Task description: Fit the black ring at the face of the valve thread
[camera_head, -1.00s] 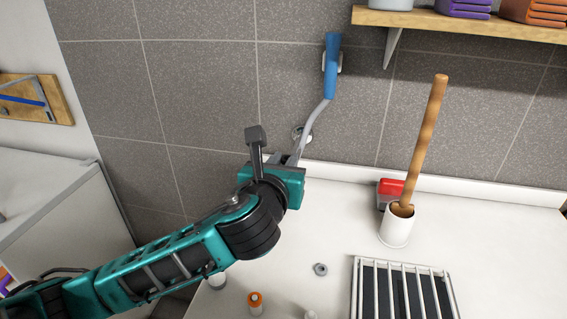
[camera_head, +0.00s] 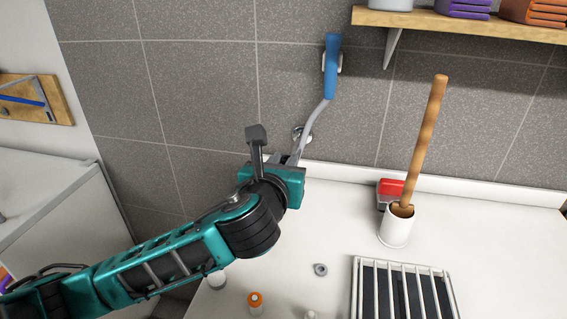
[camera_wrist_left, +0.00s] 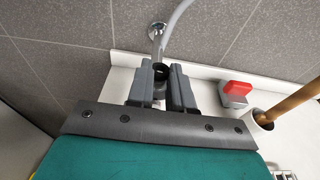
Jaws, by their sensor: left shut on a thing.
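My left gripper (camera_wrist_left: 164,86) is shut on a small black ring (camera_wrist_left: 161,75), which shows dark between its fingers in the wrist view. In the head view the left gripper (camera_head: 292,160) is close to the wall and hides the ring. The chrome valve (camera_wrist_left: 157,42) comes out from a round wall plate, just beyond the fingertips. The ring lies in line with the valve's lower end in the wrist view; I cannot tell whether they touch. My right gripper is not in view.
A grey hose with a blue handle (camera_head: 331,68) hangs above the valve.

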